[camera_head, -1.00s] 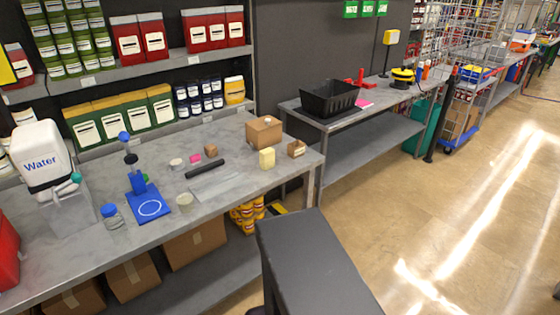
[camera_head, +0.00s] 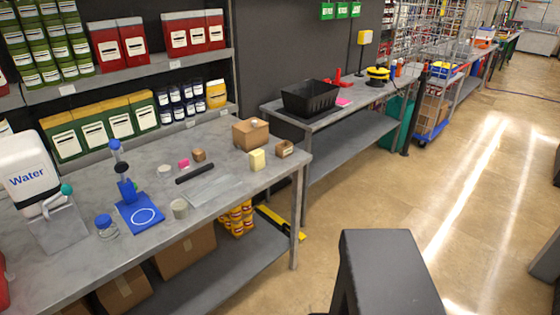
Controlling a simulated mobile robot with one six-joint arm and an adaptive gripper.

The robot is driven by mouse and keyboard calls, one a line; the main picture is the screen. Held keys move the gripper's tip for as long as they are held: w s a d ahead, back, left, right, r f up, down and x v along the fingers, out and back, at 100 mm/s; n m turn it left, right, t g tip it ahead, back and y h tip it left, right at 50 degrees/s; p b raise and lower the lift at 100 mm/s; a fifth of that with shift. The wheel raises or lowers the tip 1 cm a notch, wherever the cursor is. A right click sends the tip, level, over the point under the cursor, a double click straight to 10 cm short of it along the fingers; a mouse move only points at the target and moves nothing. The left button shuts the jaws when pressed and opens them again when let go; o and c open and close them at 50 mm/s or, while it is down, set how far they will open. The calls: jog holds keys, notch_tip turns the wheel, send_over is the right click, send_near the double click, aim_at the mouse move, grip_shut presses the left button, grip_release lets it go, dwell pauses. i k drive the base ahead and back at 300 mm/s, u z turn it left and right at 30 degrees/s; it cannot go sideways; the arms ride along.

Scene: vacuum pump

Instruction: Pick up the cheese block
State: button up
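The cheese block (camera_head: 257,159) is a small pale yellow block standing upright on the grey workbench (camera_head: 246,182), near its front right part. A cardboard box (camera_head: 250,133) is just behind it and a small brown box (camera_head: 284,148) is to its right. Nothing covers the cheese block. My gripper is not in view. A dark grey part of my own body shows at the bottom right, in front of the bench and apart from it.
A black bar (camera_head: 195,172) and a clear flat sheet (camera_head: 212,190) lie left of the cheese block. A blue stand (camera_head: 139,215) and a water container (camera_head: 30,175) are further left. A second table with a black bin (camera_head: 310,97) stands behind. The floor at right is clear.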

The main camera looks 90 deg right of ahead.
aim_at(257, 156)
jog(key=z, duration=0.4)
jog(key=k, duration=0.15)
jog(key=z, duration=2.45)
jog(key=k, duration=0.55)
jog(key=u, duration=0.1)
jog(key=i, duration=0.4)
